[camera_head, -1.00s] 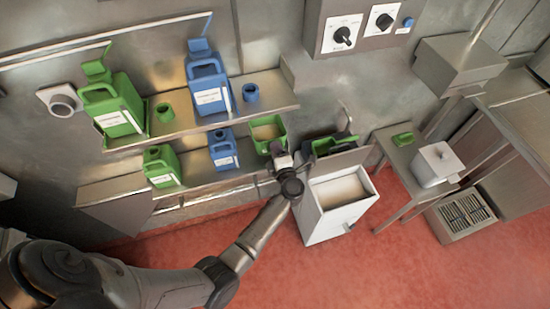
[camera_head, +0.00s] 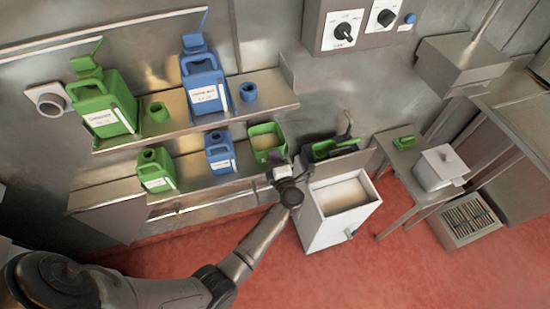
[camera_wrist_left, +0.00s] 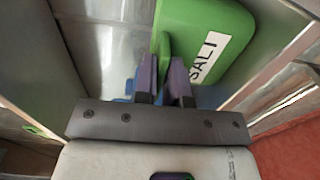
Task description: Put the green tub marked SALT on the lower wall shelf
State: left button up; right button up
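The green tub (camera_head: 256,133), open and with pale contents, is at the right end of the lower wall shelf (camera_head: 196,180), right of the blue jug. I cannot tell whether its base touches the shelf. Its SALT label shows in the left wrist view, on the green wall (camera_wrist_left: 228,42). My left gripper (camera_head: 280,165) is at the tub's front right. In the left wrist view its two fingers (camera_wrist_left: 166,72) stand either side of a narrow green tab on the tub and look closed on it. My right gripper is out of view.
A small green jug (camera_head: 156,172) and a small blue jug (camera_head: 220,155) share the lower shelf. The upper shelf (camera_head: 180,122) holds larger jugs above. A white bin (camera_head: 322,222) stands right of the gripper. A side table (camera_head: 395,155) carries a white pot (camera_head: 437,168).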

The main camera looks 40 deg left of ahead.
pick_arm(q)
jog(key=o, duration=0.4)
jog(key=shift+c, duration=0.2)
jog(key=shift+r, duration=0.15)
jog(key=shift+r, duration=0.15)
jog(key=s+d+r+m+t+h, duration=0.1)
jog(key=s+d+m+t+h, duration=0.15)
jog(key=d+m+h, duration=0.45)
jog(key=s+d+r+m+t+h+p, duration=0.1)
jog(key=s+d+m+t+h, duration=0.1)
jog(key=s+d+m+h, duration=0.5)
jog(key=d+r+m+t+h, duration=0.15)
jog(key=m+h, duration=0.35)
jog(key=m, duration=0.5)
jog(key=s+a+f+m+g+y, duration=0.1)
jog(key=s+g, duration=0.5)
jog(key=s, duration=0.6)
jog(key=s+a+f+m+g+y, duration=0.2)
jog(key=s+m+g, duration=0.4)
jog(key=s, duration=0.6)
jog(key=shift+a+f+y, duration=0.25)
jog(key=shift+a+y, duration=0.05)
jog(key=shift+a, duration=0.3)
